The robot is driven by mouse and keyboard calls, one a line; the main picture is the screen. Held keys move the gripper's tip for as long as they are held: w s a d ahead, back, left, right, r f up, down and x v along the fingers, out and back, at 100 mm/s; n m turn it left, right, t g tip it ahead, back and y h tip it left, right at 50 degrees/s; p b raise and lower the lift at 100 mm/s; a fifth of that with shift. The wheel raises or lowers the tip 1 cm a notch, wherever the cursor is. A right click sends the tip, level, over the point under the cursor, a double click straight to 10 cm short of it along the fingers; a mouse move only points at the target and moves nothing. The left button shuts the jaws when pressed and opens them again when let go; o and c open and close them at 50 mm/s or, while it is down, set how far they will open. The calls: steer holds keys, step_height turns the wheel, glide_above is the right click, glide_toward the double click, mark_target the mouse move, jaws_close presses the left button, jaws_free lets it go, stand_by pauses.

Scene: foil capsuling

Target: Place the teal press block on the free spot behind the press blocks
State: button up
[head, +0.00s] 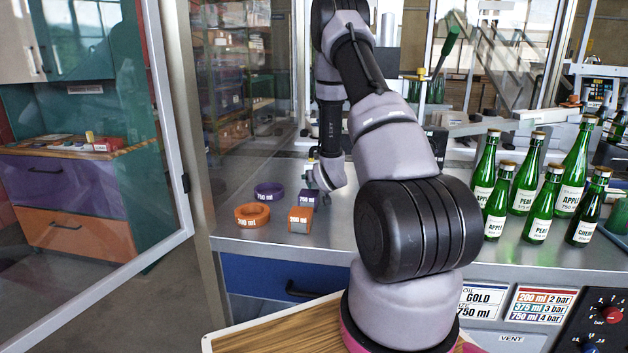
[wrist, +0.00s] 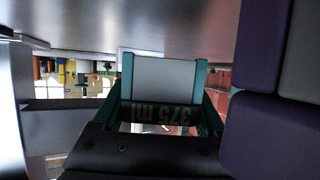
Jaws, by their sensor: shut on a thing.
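The teal press block (wrist: 165,80) shows in the wrist view with a pale grey face, teal sides and an upside-down "375 ml" label. My gripper (head: 312,178) is shut on it, at the back of the bench and partly hidden by my arm in the head view. I cannot make out the teal block in the head view. The orange press block (head: 300,218), marked 200 ml, stands nearest the front. The purple press block (head: 306,198) stands just behind it; in the wrist view a purple block (wrist: 258,50) is close at the right. Whether the teal block touches the bench is unclear.
An orange ring (head: 252,215) and a purple ring (head: 269,190) lie left of the blocks. Several green bottles (head: 526,187) stand on the right side of the bench (head: 325,242). A glass panel (head: 95,150) is at the left.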

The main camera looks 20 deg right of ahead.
steer(key=shift+f, duration=0.4)
steer(key=shift+f, duration=0.1)
